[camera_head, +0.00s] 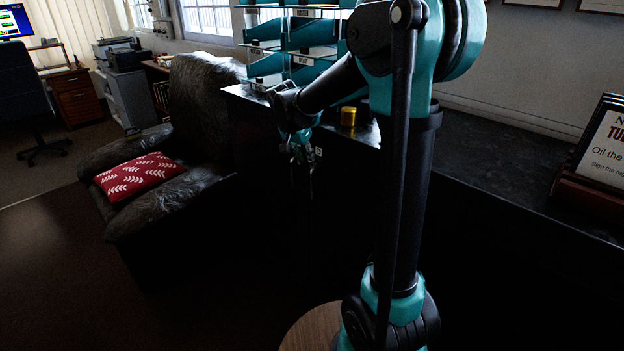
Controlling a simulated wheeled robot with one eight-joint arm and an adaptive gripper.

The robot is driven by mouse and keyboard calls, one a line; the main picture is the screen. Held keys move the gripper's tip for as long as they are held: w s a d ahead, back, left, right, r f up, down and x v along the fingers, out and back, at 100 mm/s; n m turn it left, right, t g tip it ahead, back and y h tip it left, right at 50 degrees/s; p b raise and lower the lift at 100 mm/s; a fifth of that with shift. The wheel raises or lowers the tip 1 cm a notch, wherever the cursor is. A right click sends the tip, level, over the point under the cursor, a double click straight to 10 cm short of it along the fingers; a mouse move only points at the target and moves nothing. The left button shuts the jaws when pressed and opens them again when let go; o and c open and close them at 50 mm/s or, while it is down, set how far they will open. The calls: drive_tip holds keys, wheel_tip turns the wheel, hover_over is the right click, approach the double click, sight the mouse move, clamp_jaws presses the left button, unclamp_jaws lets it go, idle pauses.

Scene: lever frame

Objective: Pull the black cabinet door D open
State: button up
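The black cabinet (262,170) stands in the middle, under a dark countertop. Its front is so dark that door edges and handles cannot be made out. A small pale label (319,151) shows on or near the front, too small to read, so I cannot tell which door is D. My gripper (309,180) hangs fingers down in front of the cabinet front, just left of and below the label. Its fingertips are small and dark. I cannot tell whether they are apart, or touch or hold anything. My arm hides the cabinet's middle right part.
A black armchair (205,100) with a red cushion (140,173) stands left of the cabinet. Teal trays (290,45) and a yellow tin (348,116) stand on the countertop. A framed sign (606,145) is at the right. Dark floor lies open at lower left.

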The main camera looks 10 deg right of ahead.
hover_over(312, 197)
drive_tip(key=f, duration=0.9)
drive_tip(key=shift+w+f, duration=0.3)
drive_tip(key=shift+f, duration=0.05)
clamp_jaws()
